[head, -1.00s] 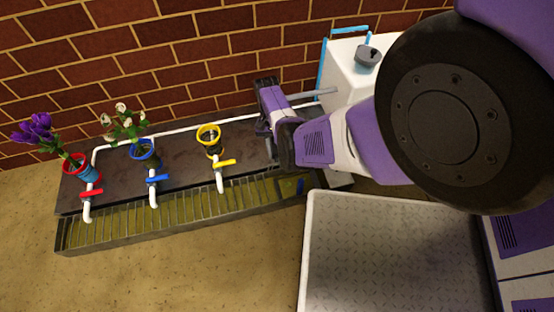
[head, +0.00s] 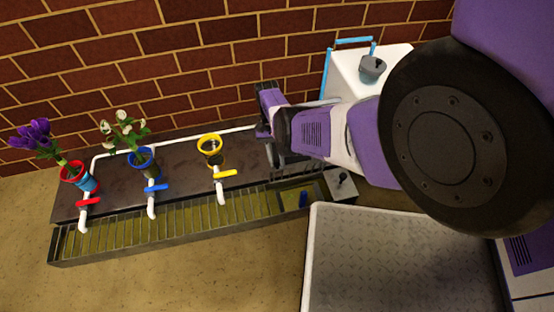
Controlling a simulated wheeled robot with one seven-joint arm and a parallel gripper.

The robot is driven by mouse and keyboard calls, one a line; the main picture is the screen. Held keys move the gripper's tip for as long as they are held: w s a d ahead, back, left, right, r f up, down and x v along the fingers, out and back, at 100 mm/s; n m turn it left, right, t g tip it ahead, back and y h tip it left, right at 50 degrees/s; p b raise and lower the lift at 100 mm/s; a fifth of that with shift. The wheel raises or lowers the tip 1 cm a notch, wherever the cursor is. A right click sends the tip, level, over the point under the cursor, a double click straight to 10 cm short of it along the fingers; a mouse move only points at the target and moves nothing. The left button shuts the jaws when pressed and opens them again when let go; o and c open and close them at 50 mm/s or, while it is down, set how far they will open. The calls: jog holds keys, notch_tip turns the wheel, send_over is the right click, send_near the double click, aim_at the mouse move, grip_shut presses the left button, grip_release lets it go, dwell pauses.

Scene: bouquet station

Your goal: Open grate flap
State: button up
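The metal grate (head: 150,225) covers a long trough in front of a dark shelf. At the trough's right end is an uncovered square opening (head: 290,197) with a small blue thing (head: 304,199) in it. Behind this opening, a barred piece that looks like the grate flap (head: 308,170) stands raised, partly hidden by my arm. My gripper (head: 264,138) is above the shelf's right end, behind and left of the opening. Its fingertips are dark and small, and I cannot tell whether they touch the flap.
Purple flowers (head: 38,133) stand in a red-rimmed pot, white flowers (head: 122,132) in a blue-rimmed one. A yellow-rimmed pot (head: 211,145) is beside them. White taps with coloured handles overhang the grate. A white tank (head: 345,78) stands back right; a metal plate (head: 400,262) lies front right.

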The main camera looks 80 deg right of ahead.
jog(key=o, duration=0.4)
jog(key=shift+w+a+f, duration=0.15)
jog(key=shift+w+a, duration=0.15)
jog(key=p+v, duration=0.2)
jog(key=v, duration=0.5)
jog(key=shift+d+r, duration=0.15)
jog(key=shift+r, duration=0.25)
